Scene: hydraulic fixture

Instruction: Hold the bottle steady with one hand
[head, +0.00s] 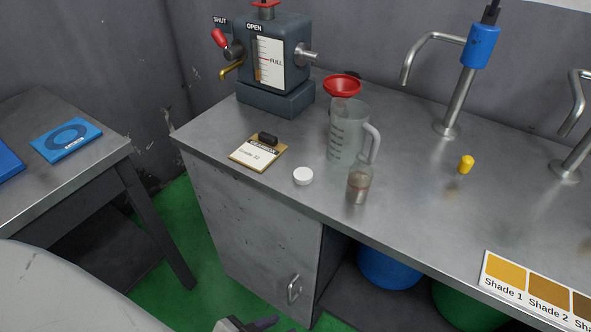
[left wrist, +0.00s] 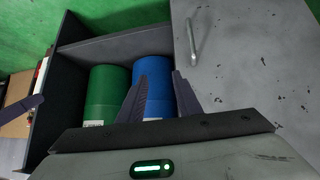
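The bottle (head: 358,186) is a small clear one with brownish contents. It stands upright and uncapped near the front edge of the steel counter in the head view. A white round cap (head: 303,176) lies to its left. Only a small part of my left gripper (head: 262,323) shows at the bottom edge of the head view, low in front of the cabinet and well away from the bottle. In the left wrist view, its two dark fingers (left wrist: 174,80) have a gap between them and hold nothing. My right gripper is not in view.
A measuring jug (head: 345,135) stands close behind the bottle, with a red funnel (head: 342,84) nearby. A clipboard (head: 258,153) and a dispenser (head: 272,60) are left. Taps and a yellow plug (head: 466,164) are right. The cabinet handle (left wrist: 194,42) sticks out beside the drums (left wrist: 150,75).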

